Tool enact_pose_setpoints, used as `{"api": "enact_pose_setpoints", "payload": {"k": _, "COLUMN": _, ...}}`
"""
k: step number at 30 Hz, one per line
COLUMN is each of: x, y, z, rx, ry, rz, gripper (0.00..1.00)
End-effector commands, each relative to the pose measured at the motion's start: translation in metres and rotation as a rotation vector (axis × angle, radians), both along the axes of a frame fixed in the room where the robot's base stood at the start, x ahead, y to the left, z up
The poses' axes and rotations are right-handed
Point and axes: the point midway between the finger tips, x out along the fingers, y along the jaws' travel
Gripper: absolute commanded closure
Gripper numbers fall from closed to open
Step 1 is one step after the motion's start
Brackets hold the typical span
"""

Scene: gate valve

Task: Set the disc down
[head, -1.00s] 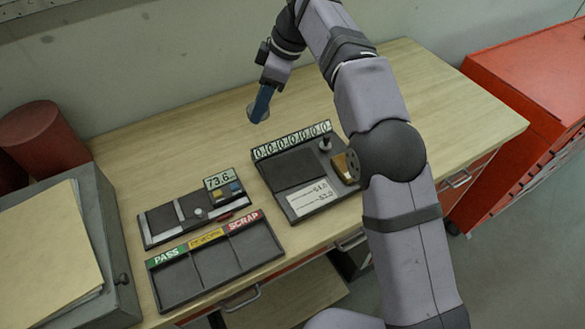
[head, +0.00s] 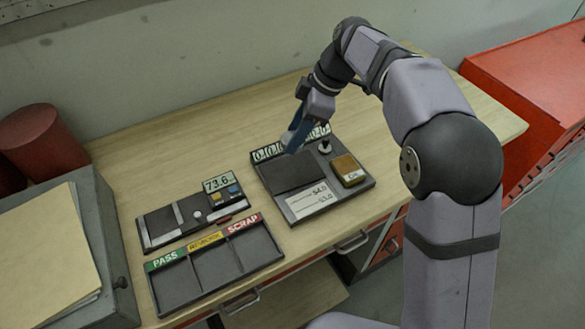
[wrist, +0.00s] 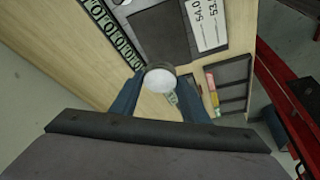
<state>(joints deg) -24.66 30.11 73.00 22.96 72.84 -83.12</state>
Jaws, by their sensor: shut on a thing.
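A pale round disc (wrist: 160,78) sits between the two blue fingertips of my gripper (wrist: 160,84) in the wrist view. My gripper is shut on it. In the head view my gripper (head: 290,140) points down near the back left part of the dark board (head: 334,199) with the digit strip; only a light edge of the disc shows there. The board has a dark square pad (head: 292,172) and a white label. The three-part tray (head: 182,284) marked PASS, a yellow label and SCRAP stands at the front left, its compartments empty.
A gauge (head: 165,222) reading 73.6 lies behind the tray. An amber block (head: 348,168) and a small knob (head: 325,147) stand on the board's right side. A grey box (head: 118,240) with folders stands at left. Bare wood lies behind and right of the board.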

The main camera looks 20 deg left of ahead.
Motion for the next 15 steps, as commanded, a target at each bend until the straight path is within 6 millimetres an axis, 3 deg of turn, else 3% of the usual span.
{"api": "enact_pose_setpoints", "payload": {"k": 15, "x": 0.000, "y": 0.000, "z": -0.058, "rx": 0.000, "ry": 0.001, "rz": -0.002, "gripper": 0.97}}
